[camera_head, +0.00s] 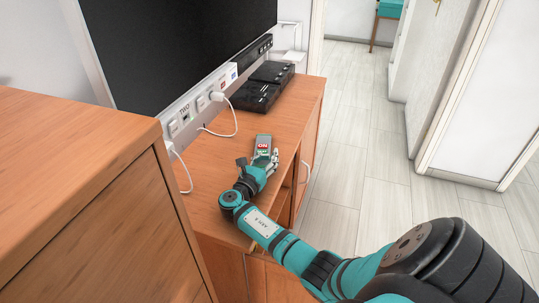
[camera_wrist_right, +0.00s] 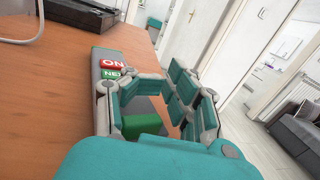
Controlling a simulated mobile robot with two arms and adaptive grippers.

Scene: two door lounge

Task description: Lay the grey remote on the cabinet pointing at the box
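The grey remote (camera_head: 263,143) has a red ON button and a green button below it. It is at the top of the low wooden cabinet (camera_head: 213,150), its far end towards the black boxes. In the right wrist view the remote (camera_wrist_right: 108,58) runs in beside and between the fingers, which hide its near end. My right gripper (camera_head: 262,163) is at this near end, and its curled fingers also show in the right wrist view (camera_wrist_right: 155,100). I cannot tell whether they grip it. Two flat black boxes (camera_head: 254,97) (camera_head: 272,72) lie farther back. My left gripper is not in view.
A black screen (camera_head: 180,45) stands behind the cabinet, with a white socket strip (camera_head: 187,116) and a white cable (camera_head: 234,125) below it. A taller wooden unit (camera_head: 70,170) stands at the left. The pale floor (camera_head: 355,165) to the right is clear.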

